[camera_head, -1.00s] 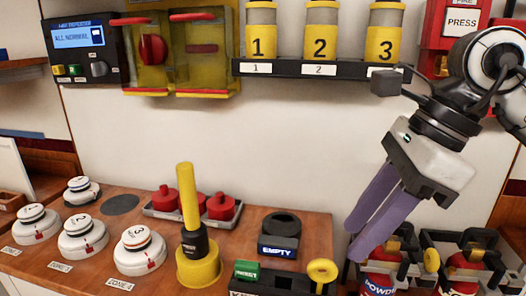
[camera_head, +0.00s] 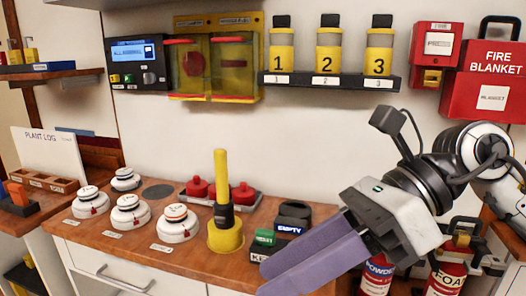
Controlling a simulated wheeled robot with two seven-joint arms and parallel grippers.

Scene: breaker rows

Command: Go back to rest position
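My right gripper (camera_head: 263,280) reaches in from the right with its two purple fingers pointing down-left, over the front right of the wooden counter (camera_head: 75,233). The fingers lie side by side in this view, and I cannot make out the gap between them. No held object shows. The gripper covers part of the counter's right end and the key tray (camera_head: 262,256) there. My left gripper is not in view.
A yellow post (camera_head: 221,180) on a yellow base stands on the counter, left of the fingertips. White detectors (camera_head: 130,216) sit at left. Fire extinguishers (camera_head: 447,278) stand below the gripper. A shelf (camera_head: 310,80) with numbered canisters and a fire blanket box (camera_head: 490,85) are on the wall.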

